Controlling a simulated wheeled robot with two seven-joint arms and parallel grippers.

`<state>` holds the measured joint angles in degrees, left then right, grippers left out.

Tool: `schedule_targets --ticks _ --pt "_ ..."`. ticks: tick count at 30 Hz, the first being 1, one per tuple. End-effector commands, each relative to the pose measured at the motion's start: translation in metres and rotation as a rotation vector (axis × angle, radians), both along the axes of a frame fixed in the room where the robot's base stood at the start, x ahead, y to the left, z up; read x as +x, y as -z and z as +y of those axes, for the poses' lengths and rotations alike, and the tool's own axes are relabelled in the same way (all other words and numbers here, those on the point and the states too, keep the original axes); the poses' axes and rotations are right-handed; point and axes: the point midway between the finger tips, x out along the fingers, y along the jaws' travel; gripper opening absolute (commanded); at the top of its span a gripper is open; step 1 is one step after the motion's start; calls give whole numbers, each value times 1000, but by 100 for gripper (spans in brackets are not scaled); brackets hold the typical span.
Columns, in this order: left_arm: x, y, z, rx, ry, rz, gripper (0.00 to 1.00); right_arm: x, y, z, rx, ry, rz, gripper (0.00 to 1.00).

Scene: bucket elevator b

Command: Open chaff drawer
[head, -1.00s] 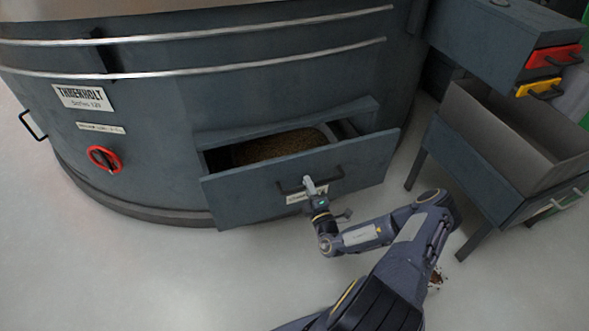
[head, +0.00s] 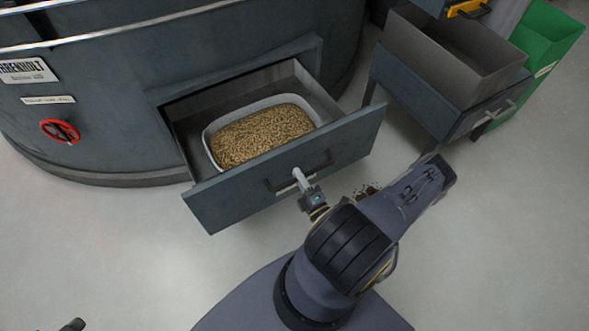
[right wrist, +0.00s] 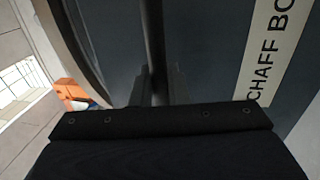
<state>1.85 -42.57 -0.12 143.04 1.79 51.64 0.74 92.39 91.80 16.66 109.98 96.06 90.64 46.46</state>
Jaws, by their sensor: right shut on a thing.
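The chaff drawer (head: 235,196) stands well out of the round grey machine (head: 110,110). A white tub (head: 207,136) full of tan grain-like material (head: 262,133) sits inside it. My right gripper (head: 299,178) is shut on the dark bar handle (head: 322,163) on the drawer front. In the right wrist view the handle bar (right wrist: 153,45) runs between the fingers, and a label reading "CHAFF BO" (right wrist: 266,60) is partly cut off. A small dark piece at the bottom left edge of the head view may be my left gripper (head: 74,325); its jaws cannot be made out.
A grey open bin on legs (head: 455,60) stands at the right, with a green bin (head: 545,45) behind it. Dark crumbs (head: 367,191) lie on the floor beside my right arm. The floor left of the drawer front is clear.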

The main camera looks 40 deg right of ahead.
Motion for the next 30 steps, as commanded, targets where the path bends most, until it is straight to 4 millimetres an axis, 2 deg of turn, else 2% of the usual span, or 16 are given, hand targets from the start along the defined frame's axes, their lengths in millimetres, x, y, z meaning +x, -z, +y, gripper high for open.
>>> schedule_targets --ticks 6,18,19,22,30 --pt "0 -1 0 0 0 0 36 -9 0 2 -1 -1 2 0" --pt "0 -1 0 0 0 0 36 -11 1 3 -1 -1 2 0" --pt "0 -1 0 0 0 0 36 -11 1 3 -1 -1 2 17" --pt "0 -1 0 0 0 0 36 -11 1 2 -1 -1 2 30" --pt "0 -1 0 0 0 0 36 -11 0 2 -1 -1 1 32"
